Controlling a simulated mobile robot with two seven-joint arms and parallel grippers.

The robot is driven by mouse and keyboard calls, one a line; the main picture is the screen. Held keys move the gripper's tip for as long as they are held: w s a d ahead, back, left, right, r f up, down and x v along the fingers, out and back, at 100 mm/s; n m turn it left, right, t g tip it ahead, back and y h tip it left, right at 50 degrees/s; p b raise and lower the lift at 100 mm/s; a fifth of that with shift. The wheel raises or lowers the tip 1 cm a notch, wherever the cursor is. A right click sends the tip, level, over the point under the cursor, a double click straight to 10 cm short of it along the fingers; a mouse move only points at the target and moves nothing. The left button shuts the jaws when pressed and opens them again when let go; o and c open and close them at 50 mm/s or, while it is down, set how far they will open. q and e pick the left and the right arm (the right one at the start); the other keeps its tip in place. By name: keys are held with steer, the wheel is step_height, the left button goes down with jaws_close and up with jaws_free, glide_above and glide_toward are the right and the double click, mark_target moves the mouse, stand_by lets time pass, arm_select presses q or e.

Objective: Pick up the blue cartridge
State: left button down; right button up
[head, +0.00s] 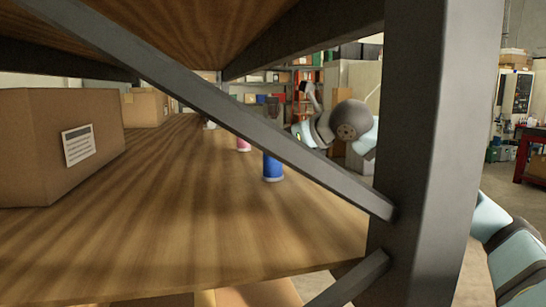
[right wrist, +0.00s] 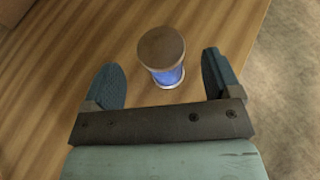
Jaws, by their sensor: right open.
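The blue cartridge (head: 273,168) stands upright on the wooden shelf, its upper part cut across by the grey diagonal brace in the head view. In the right wrist view, the cartridge (right wrist: 168,58) shows a brown round top and a clear blue body. My right gripper (right wrist: 160,62) is open, with one dark finger on each side of the cartridge in that picture and a gap on both sides. I cannot tell how deep the fingers reach along it. My right arm shows behind the brace in the head view, but its fingers are not clear there. My left gripper is not in view.
A large cardboard box (head: 65,145) stands on the left of the shelf (head: 170,220). A pink object (head: 243,144) stands behind the cartridge. The diagonal brace (head: 240,115) and thick grey post (head: 430,150) stand in front. The shelf's front middle is clear.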

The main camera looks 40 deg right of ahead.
steer(key=p+x, duration=0.1)
steer(key=x, duration=0.3)
steer(key=shift+w, duration=0.35)
steer(key=shift+s, duration=0.1)
steer(key=shift+c, duration=0.5)
steer(key=c, duration=1)
steer(key=shift+r, duration=0.1)
